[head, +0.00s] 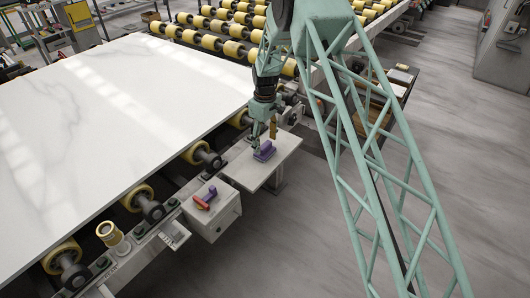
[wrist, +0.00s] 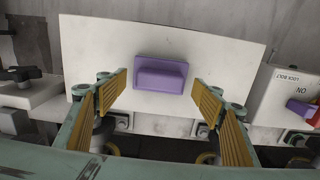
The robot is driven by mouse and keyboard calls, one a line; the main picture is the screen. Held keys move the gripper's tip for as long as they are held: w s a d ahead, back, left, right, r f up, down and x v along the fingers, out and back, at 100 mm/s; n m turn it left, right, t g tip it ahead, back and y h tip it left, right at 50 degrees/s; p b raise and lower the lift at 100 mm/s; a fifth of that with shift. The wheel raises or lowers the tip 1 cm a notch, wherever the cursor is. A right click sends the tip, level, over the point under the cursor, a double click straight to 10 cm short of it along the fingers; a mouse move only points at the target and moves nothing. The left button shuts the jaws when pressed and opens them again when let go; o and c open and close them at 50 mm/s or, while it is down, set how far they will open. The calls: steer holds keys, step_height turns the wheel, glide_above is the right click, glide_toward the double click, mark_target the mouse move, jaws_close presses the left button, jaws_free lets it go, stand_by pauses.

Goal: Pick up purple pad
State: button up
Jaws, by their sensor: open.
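The purple pad (head: 264,151) lies on a small pale side plate (head: 247,172) beside the slab line. In the wrist view the purple pad (wrist: 161,76) lies near the middle of the pale plate (wrist: 220,58), with a raised block on its flat base. My gripper (head: 264,134) points down, close to the pad in the head view. In the wrist view my gripper (wrist: 156,92) is open, with one yellow ribbed finger on each side of the pad. Nothing is between the fingertips. I cannot tell the exact height of the fingers over the pad.
A white control box (head: 212,210) with a red and purple switch stands left of the plate. The large white marble slab (head: 110,130) lies on yellow rollers behind. The grey floor (head: 310,240) at the front is clear.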

steer(key=shift+f, duration=1.25)
steer(key=shift+c, duration=0.7)
steer(key=c, duration=0.9)
steer(key=shift+r, duration=0.15)
steer(key=shift+r, duration=1.75)
steer(key=shift+s+d, duration=0.1)
steer(key=shift+s, duration=0.25)
steer(key=s+d, duration=0.1)
steer(key=s, duration=0.4)
steer(key=s+d+p, duration=0.1)
steer(key=s, duration=0.3)
steer(key=s+d+r, duration=0.1)
steer(key=s+d, duration=0.1)
steer(key=s, duration=0.3)
steer(key=shift+s+r, duration=0.1)
steer(key=shift+s, duration=0.2)
steer(key=shift+d, duration=0.1)
